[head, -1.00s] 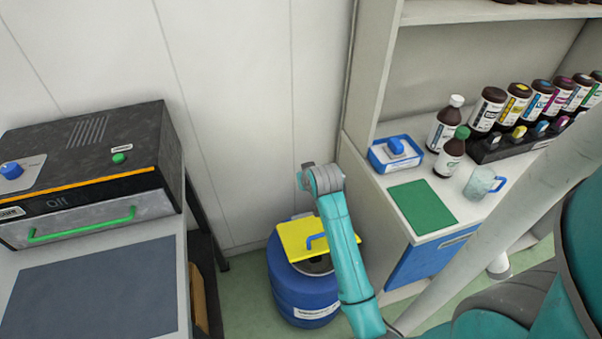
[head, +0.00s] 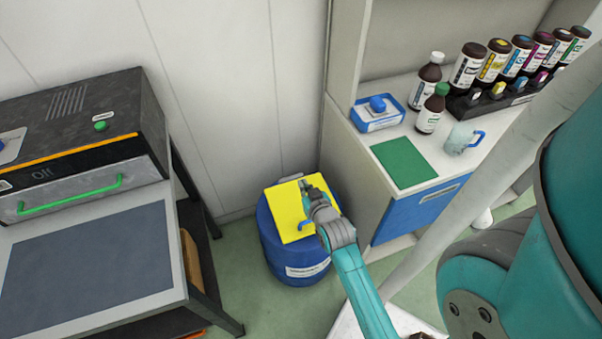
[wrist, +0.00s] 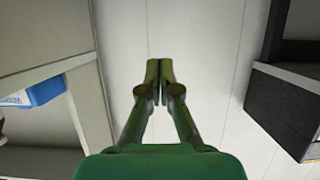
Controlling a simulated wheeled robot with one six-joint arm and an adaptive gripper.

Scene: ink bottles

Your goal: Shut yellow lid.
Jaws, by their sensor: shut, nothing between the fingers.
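The yellow lid (head: 285,212) is a square plate with a blue handle (head: 305,225), on top of the blue drum (head: 282,258) in the head view. It looks about level over the drum's mouth, and no dark opening shows. Whether it sits fully flush I cannot tell, as my arm covers its right part. My gripper (head: 304,185) is over the lid in the head view, its fingers shut and empty. Whether it touches the lid is unclear. In the wrist view the green fingers (wrist: 159,72) are together against the pale wall; the lid is out of that view.
A shelf unit on the right holds a green mat (head: 404,163), a blue box (head: 377,113), bottles and a mug (head: 461,138). A black oven-like device (head: 80,135) stands on a bench at left. Green floor is clear between bench and drum.

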